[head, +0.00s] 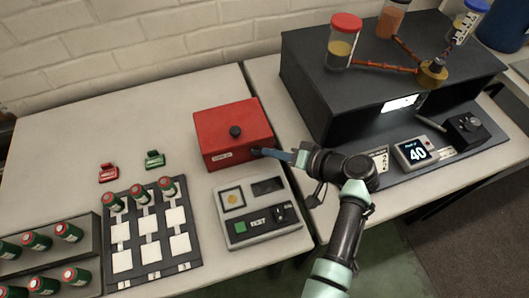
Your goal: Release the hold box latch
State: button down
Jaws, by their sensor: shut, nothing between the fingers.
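The gripper is shut with nothing held. I cannot tell whether it touches the latch.
A grey test device (256,226) stands just in front of the box. Green-and-red cylinders stand in a rack (88,245) and on a dark grid board (184,268). Red (108,173) and green (154,159) clips lie behind. A large black machine (308,80) stands right.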

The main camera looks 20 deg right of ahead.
jog(key=shift+d+f+m+t+y+b, duration=0.15)
jog(key=shift+f+m+y+b, duration=0.2)
jog(key=shift+b, duration=0.35)
jog(key=shift+f+m+t+y+b, duration=0.15)
jog(key=shift+m+y+b, duration=0.1)
jog(key=shift+y+b, duration=0.3)
jog(key=shift+f+b, duration=0.1)
jog(key=shift+b, duration=0.4)
jog(key=shift+f+m+y+b, duration=0.1)
jog(key=shift+m+y+b, duration=0.3)
jog(key=shift+b, duration=0.2)
jog(key=shift+f+m+t+y+b, duration=0.35)
jog(key=shift+m+t+y+b, duration=0.25)
jog(key=shift+b, duration=0.55)
jog(key=shift+f+b, duration=0.2)
jog(key=shift+b, duration=0.35)
dwell(0.5)
